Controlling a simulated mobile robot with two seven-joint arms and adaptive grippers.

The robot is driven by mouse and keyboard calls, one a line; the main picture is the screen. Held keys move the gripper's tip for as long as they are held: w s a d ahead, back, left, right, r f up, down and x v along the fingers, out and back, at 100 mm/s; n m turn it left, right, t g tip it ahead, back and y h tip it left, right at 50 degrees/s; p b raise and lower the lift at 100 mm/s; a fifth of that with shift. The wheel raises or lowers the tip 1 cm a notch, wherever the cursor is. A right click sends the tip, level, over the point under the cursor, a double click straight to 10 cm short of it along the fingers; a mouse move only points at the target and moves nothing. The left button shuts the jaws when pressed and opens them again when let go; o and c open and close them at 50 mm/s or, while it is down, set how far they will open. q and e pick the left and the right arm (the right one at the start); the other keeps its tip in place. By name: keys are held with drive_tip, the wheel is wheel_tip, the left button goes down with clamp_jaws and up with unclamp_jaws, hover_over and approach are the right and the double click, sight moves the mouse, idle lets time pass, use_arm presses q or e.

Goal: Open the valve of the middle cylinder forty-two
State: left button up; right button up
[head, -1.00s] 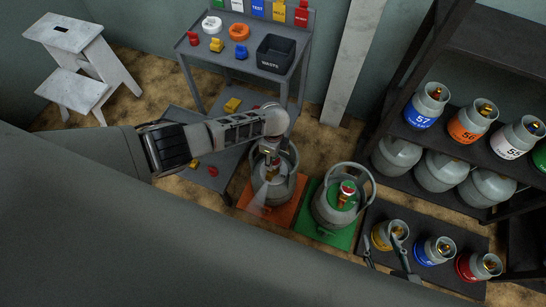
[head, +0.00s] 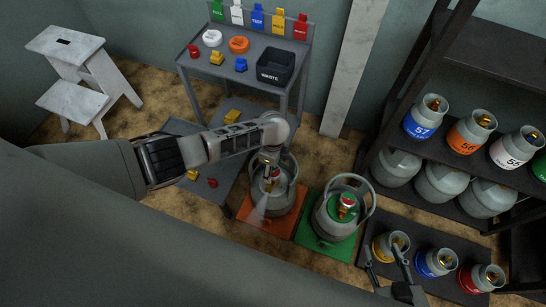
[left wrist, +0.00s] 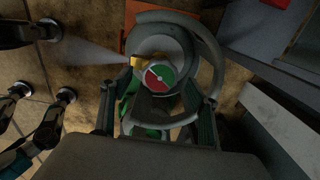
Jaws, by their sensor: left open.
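A grey cylinder (head: 287,196) stands on an orange scale (head: 292,224), with a pale jet (head: 261,209) spreading from its valve. My left gripper (head: 269,168) is above its top, inside the collar. In the left wrist view the open fingers (left wrist: 157,118) are either side of a red-and-green gauge (left wrist: 160,77) and a brass valve (left wrist: 136,62). A second grey cylinder (head: 331,224) stands on a green scale (head: 310,243). A blue-banded cylinder (head: 436,261) is the middle one in the floor row. I cannot read 42 anywhere. My right gripper (head: 383,253) looks open, close to the yellow-banded cylinder (head: 380,252).
A shelf rack (head: 459,110) with numbered cylinders stands at right. A grey bench (head: 205,64) with coloured caps, tags and a waste bin (head: 276,67) is at the back. A white step stool (head: 72,60) is at left. Bare floor lies between stool and bench.

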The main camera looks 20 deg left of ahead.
sight(273, 171)
use_arm(q)
wheel_tip(273, 171, up, 10)
drive_tip(key=shift+r, duration=0.2)
idle(0.7)
drive_tip(key=s+d+r+n+t+h+p, duration=0.35)
drive_tip(key=s+d+n+t+p, duration=0.3)
drive_tip(key=s, duration=0.45)
drive_tip(key=s+a+r+n+t+p, duration=0.4)
drive_tip(key=s+a+r+n, duration=0.4)
drive_tip(key=s+a+r, duration=0.2)
drive_tip(key=shift+s+r+y+p, duration=0.15)
drive_tip(key=shift+s+y+p, duration=0.3)
drive_tip(key=shift+s, duration=0.8)
use_arm(e)
drive_tip(key=shift+m, duration=0.4)
drive_tip(key=r, duration=0.1)
drive_tip(key=s+r, duration=0.1)
drive_tip(key=r, duration=0.3)
drive_tip(key=shift+s+a, duration=0.1)
drive_tip(key=shift+s, duration=0.2)
